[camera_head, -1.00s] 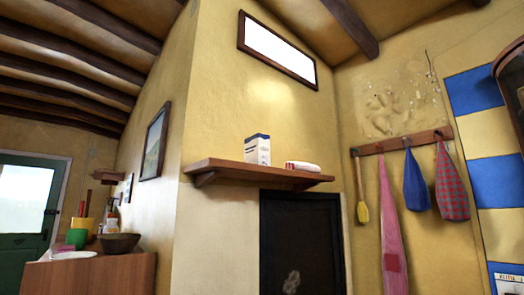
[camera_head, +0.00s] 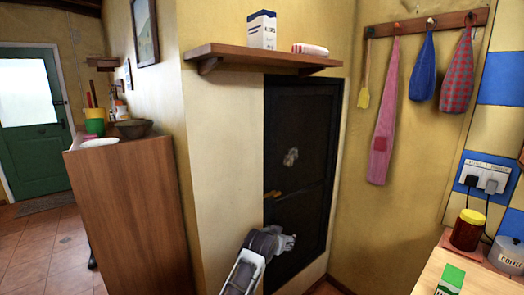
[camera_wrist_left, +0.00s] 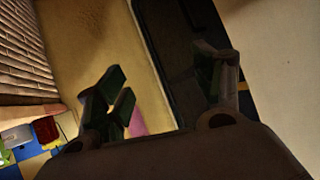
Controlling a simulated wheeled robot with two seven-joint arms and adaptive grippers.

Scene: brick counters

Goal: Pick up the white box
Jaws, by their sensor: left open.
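The white box (camera_head: 262,30) with a dark blue top band stands upright on the wooden wall shelf (camera_head: 225,52). It is in the upper middle of the head view, and the wrist view does not show it. My left gripper (camera_head: 290,243) is at the bottom middle of the head view, in front of the dark door and well below the shelf. In the left wrist view, the fingers of my left gripper (camera_wrist_left: 162,88) are spread apart with nothing between them. My right gripper is not in view.
A folded red-and-white cloth (camera_head: 310,49) lies on the shelf right of the box. The dark door (camera_head: 300,150) is below. A wooden cabinet (camera_head: 125,215) with a bowl (camera_head: 133,128) stands left. A counter with a brown jar (camera_head: 467,231) is at lower right.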

